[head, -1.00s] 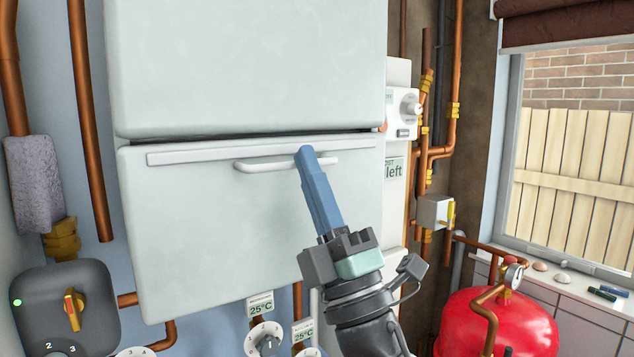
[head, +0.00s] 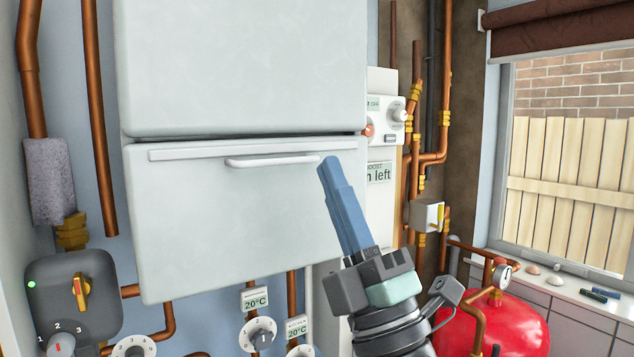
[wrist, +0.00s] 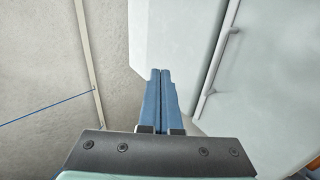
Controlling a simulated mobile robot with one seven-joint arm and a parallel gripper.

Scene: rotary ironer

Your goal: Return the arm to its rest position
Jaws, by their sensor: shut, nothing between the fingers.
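My gripper (head: 328,166) has long blue fingers that are shut with nothing between them. In the head view it points up and slightly left, in front of the lower right part of a pale cabinet. The fingertips appear just right of the right end of the cabinet's white bar handle (head: 272,161); the gap in depth is hard to tell. In the wrist view the two blue fingers (wrist: 160,75) lie side by side, touching, and the handle (wrist: 222,58) is off to their right.
The white cabinet (head: 215,220) fills the middle. A white control box (head: 384,115) and copper pipes (head: 415,150) stand right of it. A red tank (head: 495,325) is at lower right, below the window. Dials (head: 258,335) sit under the cabinet; a dark switch box (head: 75,297) is at left.

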